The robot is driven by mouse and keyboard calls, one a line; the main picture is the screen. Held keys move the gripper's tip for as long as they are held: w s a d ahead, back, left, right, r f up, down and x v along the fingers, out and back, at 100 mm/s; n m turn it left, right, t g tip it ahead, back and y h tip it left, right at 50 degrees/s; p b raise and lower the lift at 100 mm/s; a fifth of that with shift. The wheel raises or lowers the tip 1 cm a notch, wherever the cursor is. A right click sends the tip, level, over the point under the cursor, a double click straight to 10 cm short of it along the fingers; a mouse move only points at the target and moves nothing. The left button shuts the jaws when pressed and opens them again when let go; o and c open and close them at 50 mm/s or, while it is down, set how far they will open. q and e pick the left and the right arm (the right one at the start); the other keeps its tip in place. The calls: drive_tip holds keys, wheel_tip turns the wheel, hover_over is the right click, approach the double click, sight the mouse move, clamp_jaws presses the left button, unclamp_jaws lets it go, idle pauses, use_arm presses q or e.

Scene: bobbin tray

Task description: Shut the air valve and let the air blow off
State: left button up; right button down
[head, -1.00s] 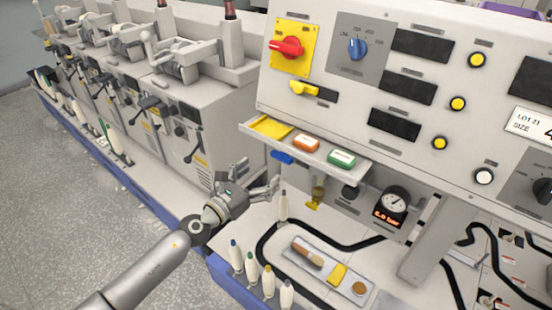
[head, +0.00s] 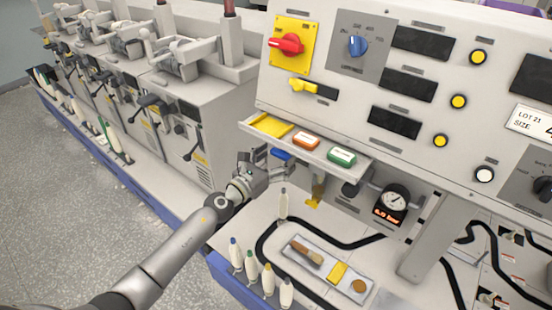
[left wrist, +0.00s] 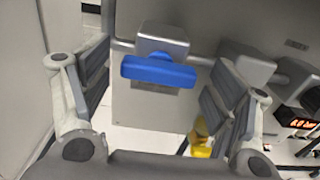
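The air valve has a blue bar handle (head: 282,155) under the panel's small shelf. In the left wrist view the blue handle (left wrist: 158,72) lies crosswise, roughly along the grey pipe behind it, in front of a grey valve body (left wrist: 162,38). My left gripper (head: 268,164) is at the handle, its fingers open. In the left wrist view the handle sits between the two spread fingers (left wrist: 158,95), with a gap on each side. A round pressure gauge (head: 395,199) has a lit red display (head: 387,215), seemingly 6.0 bar. My right gripper is out of view.
The shelf (head: 362,172) with orange and green blocks is just above my gripper. A yellow fitting (head: 316,195) hangs to its right. Several bobbins and a tray (head: 318,268) stand on the bench below. A white machine (head: 185,110) stands to the left.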

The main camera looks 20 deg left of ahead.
use_arm(q)
drive_tip(key=c, duration=0.7)
drive_tip(key=shift+c, duration=0.2)
drive_tip(key=shift+n, duration=0.3)
drive_tip(key=n+p, duration=0.1)
drive_tip(key=n, duration=0.3)
drive_tip(key=shift+a, duration=0.1)
drive_tip(key=n, duration=0.5)
drive_tip(key=shift+p, duration=0.35)
drive_tip(key=n+p, duration=0.1)
drive_tip(key=n, duration=0.3)
drive_tip(key=shift+a+f, duration=0.1)
drive_tip(key=shift+f+n+p, duration=0.15)
drive_tip(key=shift+n+p, duration=0.2)
drive_tip(key=shift+n, duration=1.75)
